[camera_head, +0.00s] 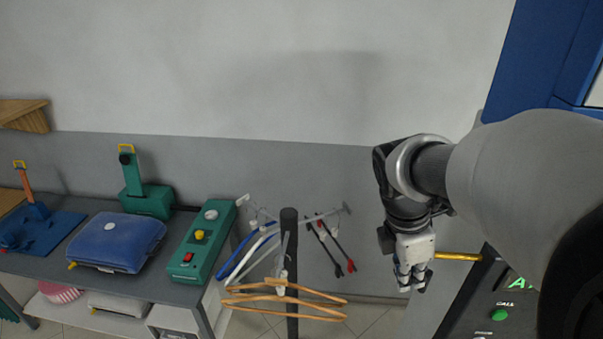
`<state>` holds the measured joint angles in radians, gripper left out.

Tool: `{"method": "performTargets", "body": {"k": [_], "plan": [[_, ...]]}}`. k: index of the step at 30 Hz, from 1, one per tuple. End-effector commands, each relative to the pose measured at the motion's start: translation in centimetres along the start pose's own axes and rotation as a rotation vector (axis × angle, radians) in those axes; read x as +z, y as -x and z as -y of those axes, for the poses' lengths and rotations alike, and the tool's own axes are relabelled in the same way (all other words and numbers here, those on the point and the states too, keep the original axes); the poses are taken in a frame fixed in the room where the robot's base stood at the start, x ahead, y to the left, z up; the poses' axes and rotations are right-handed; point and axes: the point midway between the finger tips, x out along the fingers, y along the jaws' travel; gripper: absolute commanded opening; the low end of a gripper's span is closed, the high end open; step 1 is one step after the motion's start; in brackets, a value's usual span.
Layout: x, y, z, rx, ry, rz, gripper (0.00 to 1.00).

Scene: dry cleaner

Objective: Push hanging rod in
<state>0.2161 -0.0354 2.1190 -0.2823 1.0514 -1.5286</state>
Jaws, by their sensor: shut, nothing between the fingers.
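A yellow brass-coloured rod (458,256) runs roughly level between my gripper and a dark machine panel at the right. Its left end is beside or behind my gripper, so I cannot tell whether they touch. My gripper (412,284) points downward left of the rod, with its fingers shut and empty. A second, silver rod (327,214) with a capped end sticks out from a dark upright post (290,240) left of my gripper. Several hangers (285,299) hang around this post. The view does not settle which rod is the hanging rod.
The dark panel with a green CALL button (498,315) stands at lower right, partly hidden by my arm. A grey table (190,272) at left holds a blue case (116,240) and green devices (203,238). Bare wall lies behind my gripper.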

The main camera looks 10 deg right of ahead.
Motion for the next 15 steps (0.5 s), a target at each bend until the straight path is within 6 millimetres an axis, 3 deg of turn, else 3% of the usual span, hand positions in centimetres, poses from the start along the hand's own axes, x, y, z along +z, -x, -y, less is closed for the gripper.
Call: {"method": "performTargets", "body": {"k": [1,6,15], "plan": [[1.7,-0.2,0.5,-0.005,-0.010,0.001,0.00],[5.8,-1.3,1.3,-0.004,-0.008,0.001,0.00],[9.8,-2.4,2.0,-0.001,-0.002,0.000,0.00]]}}
